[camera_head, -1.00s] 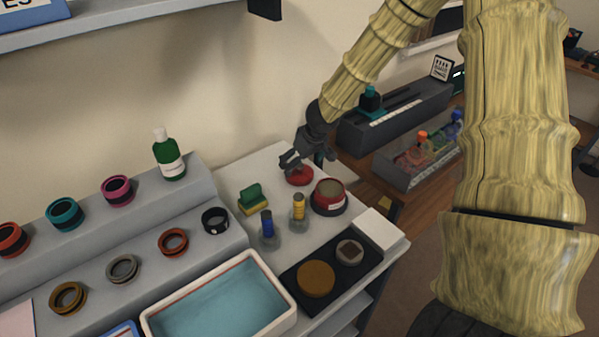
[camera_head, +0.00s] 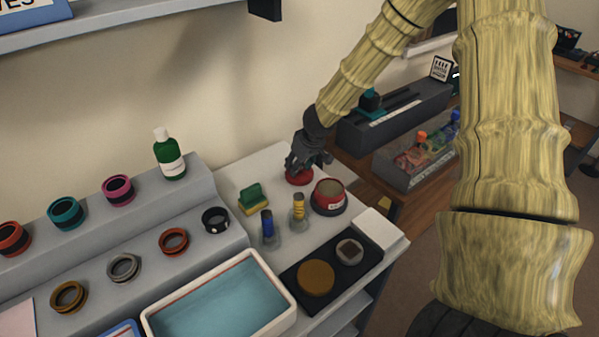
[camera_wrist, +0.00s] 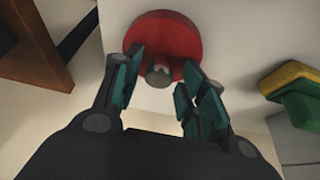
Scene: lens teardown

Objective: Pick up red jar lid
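The red jar lid (camera_head: 299,179) lies flat on the white tabletop, behind the red-rimmed jar (camera_head: 329,196). In the wrist view the lid (camera_wrist: 176,32) is a red disc with a small greyish knob (camera_wrist: 158,75) at its near side. My gripper (camera_head: 299,167) is just above the lid in the head view and hides part of it. In the wrist view my gripper (camera_wrist: 152,92) is open, its two teal-padded fingers on either side of the knob. I cannot tell whether the fingers touch the lid.
A green and yellow sponge (camera_head: 252,199) lies left of the lid, with two small bottles, one blue-topped (camera_head: 267,228) and one yellow-topped (camera_head: 299,211), in front. A black tray (camera_head: 330,275) is nearer. The table's right edge is close to the jar.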

